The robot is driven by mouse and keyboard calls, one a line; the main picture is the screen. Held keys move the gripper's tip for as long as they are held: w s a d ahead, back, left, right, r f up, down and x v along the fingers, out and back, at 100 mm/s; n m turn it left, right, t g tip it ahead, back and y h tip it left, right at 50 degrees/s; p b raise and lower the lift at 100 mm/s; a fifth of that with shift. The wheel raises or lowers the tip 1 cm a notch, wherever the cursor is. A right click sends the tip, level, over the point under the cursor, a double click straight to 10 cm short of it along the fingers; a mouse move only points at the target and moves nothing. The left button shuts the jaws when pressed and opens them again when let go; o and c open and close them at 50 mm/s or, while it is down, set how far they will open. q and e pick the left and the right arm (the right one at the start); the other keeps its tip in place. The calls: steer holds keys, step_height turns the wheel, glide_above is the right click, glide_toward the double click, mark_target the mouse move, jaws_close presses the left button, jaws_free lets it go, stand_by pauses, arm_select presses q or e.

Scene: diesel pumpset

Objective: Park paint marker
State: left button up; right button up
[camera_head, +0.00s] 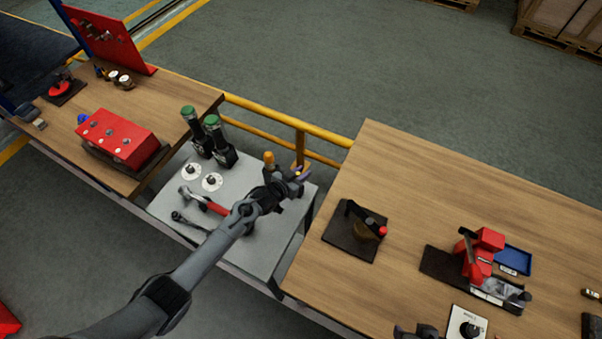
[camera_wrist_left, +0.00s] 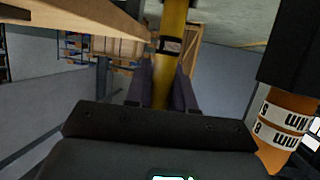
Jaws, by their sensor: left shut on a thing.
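My left gripper (camera_head: 297,178) is over the back right corner of the grey metal bench. In the left wrist view its two dark fingers (camera_wrist_left: 165,88) are shut on a yellow cylinder with a dark labelled band, which I take to be the paint marker (camera_wrist_left: 173,32). The marker stands lengthwise between the fingers; its lower end is hidden by the gripper. In the head view the gripper and its tip cover most of it. My right gripper is not clearly seen.
An orange labelled cylinder (camera_wrist_left: 285,125) stands close by the gripper. Two green-topped tools (camera_head: 202,135), dials (camera_head: 212,182) and a red-handled hammer (camera_head: 200,200) are on the grey bench (camera_head: 165,212). A yellow rail (camera_head: 265,114) runs behind. The right wooden table (camera_head: 400,180) has free room at its back.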

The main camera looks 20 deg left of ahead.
arm_select(q)
steer(key=shift+f, duration=0.15)
stand_by(0.4)
steer(key=shift+f+b, duration=0.9)
steer(key=o, duration=1)
steer(key=shift+s+r, duration=0.1)
steer(key=shift+s, duration=0.05)
steer(key=p+v, duration=0.1)
steer(key=v, duration=0.9)
steer(key=shift+s+a+r+p, duration=0.1)
steer(key=shift+s+a+p, duration=0.15)
steer(key=shift+p, duration=0.1)
